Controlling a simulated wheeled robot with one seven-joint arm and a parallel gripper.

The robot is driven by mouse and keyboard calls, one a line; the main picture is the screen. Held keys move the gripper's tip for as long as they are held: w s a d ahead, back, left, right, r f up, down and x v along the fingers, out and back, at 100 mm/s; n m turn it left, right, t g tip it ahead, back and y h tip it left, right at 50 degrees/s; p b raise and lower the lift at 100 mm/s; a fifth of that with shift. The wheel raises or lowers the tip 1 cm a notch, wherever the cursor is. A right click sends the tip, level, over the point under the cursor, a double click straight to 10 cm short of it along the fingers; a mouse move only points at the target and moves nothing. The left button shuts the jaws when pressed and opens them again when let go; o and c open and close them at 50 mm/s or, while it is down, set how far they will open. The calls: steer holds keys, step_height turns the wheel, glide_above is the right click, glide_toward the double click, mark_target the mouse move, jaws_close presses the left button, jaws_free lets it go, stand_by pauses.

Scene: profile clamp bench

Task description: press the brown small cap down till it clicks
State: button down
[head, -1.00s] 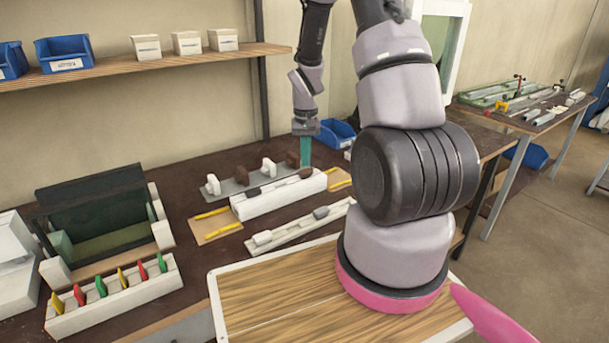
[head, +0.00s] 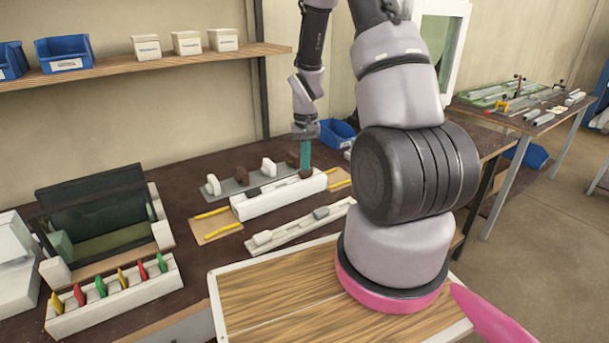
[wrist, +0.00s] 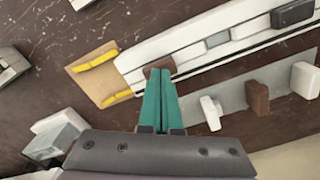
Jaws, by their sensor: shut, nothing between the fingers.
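The brown small cap (wrist: 158,68) is at the end of the long white profile (wrist: 190,42), in the wrist view just beyond my fingertips. In the head view, the profile (head: 262,206) lies on the bench and the cap is mostly hidden at its right end. My gripper (wrist: 161,78) has its teal fingers shut together and empty. Its tips overlap the near edge of the cap; whether they touch it or how deep the cap sits I cannot tell. In the head view, my gripper (head: 305,165) points down over that end.
A dark cap (wrist: 293,12) sits further along the profile. Upright white and brown pieces (wrist: 257,97) stand close beside it on a grey strip. A card with yellow strips (wrist: 97,70) lies off the profile's end. A lower rail (head: 290,233) lies in front.

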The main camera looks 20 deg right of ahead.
steer(key=shift+f, duration=0.45)
stand_by(0.3)
steer(key=shift+r, duration=3.55)
steer(key=shift+r, duration=0.15)
steer(key=s+a+r+t, duration=0.2)
steer(key=s+r, duration=0.2)
steer(key=r, duration=0.4)
steer(key=s+a+r+t+y, duration=0.15)
steer(key=s+r, duration=0.25)
steer(key=r, duration=0.4)
steer(key=s+a+r+t+h, duration=0.15)
steer(key=s+r, duration=0.25)
steer(key=r, duration=0.4)
steer(key=s+a+r+t+y, duration=0.2)
steer(key=s+r, duration=0.3)
steer(key=s, duration=0.3)
steer(key=shift+s+a+r, duration=0.25)
steer(key=shift+s+a, duration=0.15)
steer(key=shift+a, duration=0.1)
